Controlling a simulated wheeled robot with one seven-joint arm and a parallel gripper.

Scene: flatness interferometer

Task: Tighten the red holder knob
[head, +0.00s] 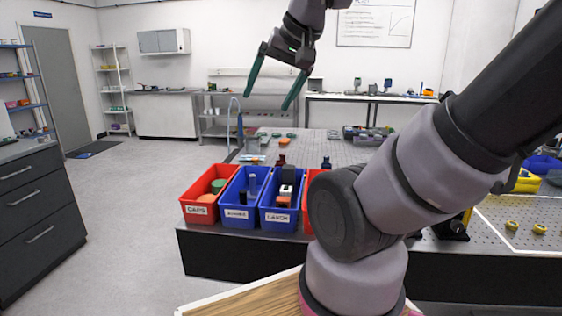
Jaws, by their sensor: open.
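My gripper (266,102) is high in the upper middle of the head view, pointing down. Its two teal fingers are spread wide with nothing between them. I cannot make out a red holder knob for certain. A small dark red piece (282,159) stands on the perforated table (325,149) just behind the bins, below my gripper in the picture, but it is too small to identify. My own arm covers the right middle of the view and hides part of the table.
A red caps bin (197,213), two blue bins (233,214) (278,217) and another red bin (308,222) line the table's near edge. A blue-topped bottle (326,163) stands behind them. Yellow rings (511,225) lie at the right. Open floor lies left, beside dark drawers (40,215).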

